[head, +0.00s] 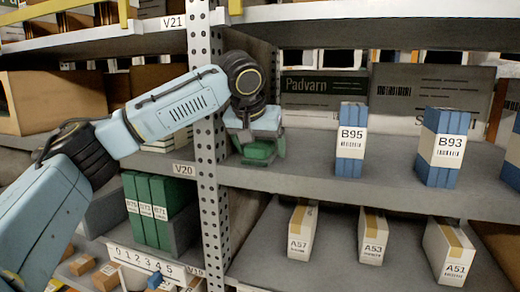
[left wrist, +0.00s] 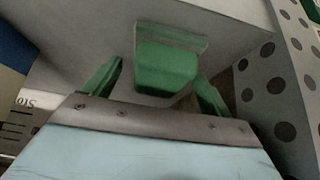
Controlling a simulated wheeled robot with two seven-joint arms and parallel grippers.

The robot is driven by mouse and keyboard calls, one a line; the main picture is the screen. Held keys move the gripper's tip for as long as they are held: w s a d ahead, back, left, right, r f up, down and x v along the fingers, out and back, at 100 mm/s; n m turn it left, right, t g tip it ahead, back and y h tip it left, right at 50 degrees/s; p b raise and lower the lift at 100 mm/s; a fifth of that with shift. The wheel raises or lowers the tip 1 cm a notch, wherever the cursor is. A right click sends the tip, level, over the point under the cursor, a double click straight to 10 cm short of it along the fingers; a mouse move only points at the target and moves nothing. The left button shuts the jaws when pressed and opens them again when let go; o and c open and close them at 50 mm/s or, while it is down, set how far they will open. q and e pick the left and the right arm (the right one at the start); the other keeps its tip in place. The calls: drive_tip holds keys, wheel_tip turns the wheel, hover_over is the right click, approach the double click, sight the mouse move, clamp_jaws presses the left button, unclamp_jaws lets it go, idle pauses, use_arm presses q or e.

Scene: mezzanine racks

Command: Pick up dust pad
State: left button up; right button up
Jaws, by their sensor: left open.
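The dust pad (left wrist: 167,68) is a green block with a flatter green strip along its far edge, on the grey shelf in the left wrist view. In the head view my left gripper (head: 262,143) is over the middle shelf, just right of the perforated post. Green shows under it there, but pad and fingers are hard to tell apart. My right gripper is not in view.
The perforated post (head: 205,120) stands close to my left gripper. Blue-and-white boxes B95 (head: 351,140) and B93 (head: 442,147) stand to the right on the same shelf (head: 300,180), with bare shelf between. Large cartons (head: 325,92) fill the back. Another shelf (head: 380,12) runs overhead.

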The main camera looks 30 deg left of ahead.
sight(262, 142)
use_arm(q)
drive_tip(key=c, duration=1.1)
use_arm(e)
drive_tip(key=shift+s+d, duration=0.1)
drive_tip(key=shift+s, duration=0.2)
